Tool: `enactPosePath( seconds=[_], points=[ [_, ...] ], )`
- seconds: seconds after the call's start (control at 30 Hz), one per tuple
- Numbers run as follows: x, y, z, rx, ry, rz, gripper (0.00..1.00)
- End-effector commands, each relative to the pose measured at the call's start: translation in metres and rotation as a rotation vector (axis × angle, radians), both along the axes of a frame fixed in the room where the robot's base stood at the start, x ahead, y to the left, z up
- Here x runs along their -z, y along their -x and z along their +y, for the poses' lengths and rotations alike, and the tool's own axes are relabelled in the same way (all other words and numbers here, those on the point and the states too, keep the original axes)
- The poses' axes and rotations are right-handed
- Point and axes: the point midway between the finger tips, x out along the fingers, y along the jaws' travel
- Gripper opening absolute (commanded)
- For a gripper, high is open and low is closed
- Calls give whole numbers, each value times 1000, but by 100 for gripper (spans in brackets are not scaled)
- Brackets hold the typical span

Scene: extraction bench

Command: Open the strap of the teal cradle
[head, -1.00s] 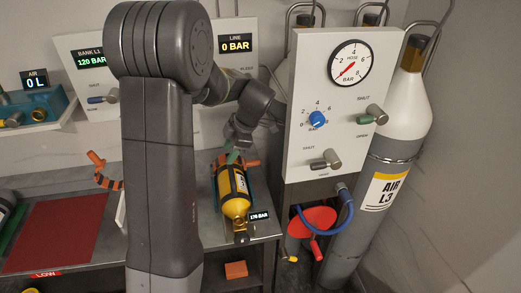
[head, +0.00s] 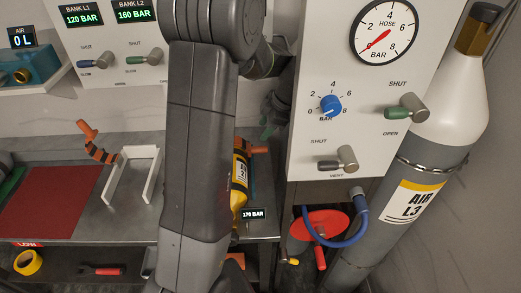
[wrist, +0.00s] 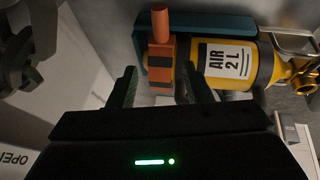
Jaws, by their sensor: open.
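The teal cradle (wrist: 207,22) shows in the wrist view around a yellow cylinder (wrist: 262,62) marked AIR 2 L. Its orange and black strap (wrist: 161,54), with an orange handle (wrist: 160,20), is at the cradle's left end.
The white gauge panel (head: 345,120) stands close right of my gripper, with levers jutting out. A pale empty cradle (head: 151,183) with a raised orange strap (head: 97,143) is left of my arm. A red mat (head: 45,198) lies farther left.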

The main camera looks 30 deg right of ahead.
Motion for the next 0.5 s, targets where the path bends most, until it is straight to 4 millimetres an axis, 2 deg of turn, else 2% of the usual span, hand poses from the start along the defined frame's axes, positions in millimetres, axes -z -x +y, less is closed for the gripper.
enactPosePath(
  seconds=[0.03, 0.1, 0.37, 0.5],
  points=[
    [12, 0, 0, 0, 0, 0, 45],
    [21, 0, 0, 0, 0, 0, 45],
    [40, -3, 3, -1, -2, 1, 45],
    [57, -10, 9, -3, -3, 2, 45]
  ],
)
